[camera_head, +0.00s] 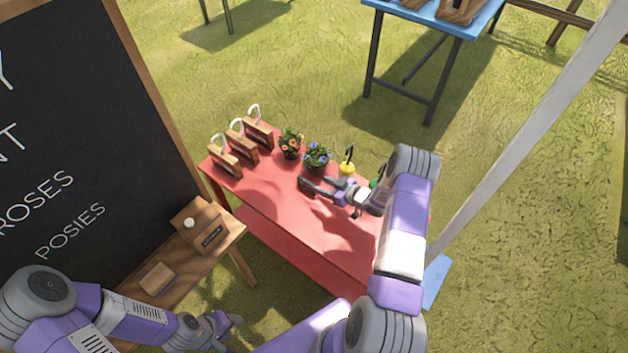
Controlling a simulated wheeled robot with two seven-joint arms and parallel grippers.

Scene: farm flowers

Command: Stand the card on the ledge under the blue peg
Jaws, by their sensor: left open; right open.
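I cannot make out a card, a blue peg or a ledge under one for certain. Three wooden blocks with pale curved hooks stand in a row at the far left of the red table (285,213): a near one (222,158), a middle one (240,146) and a far one (258,133). My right gripper (314,187) is open over the table, in front of the flower pots, with my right arm hiding the table's right end. My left gripper (231,327) is open and low at the bottom, right of the small wooden table.
Orange (290,146) and blue (316,157) potted flowers and a yellow object with a black hook (347,168) line the back edge. A labelled wooden box (202,228) and a wooden block (157,279) sit on the wooden table by the chalkboard (80,130).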

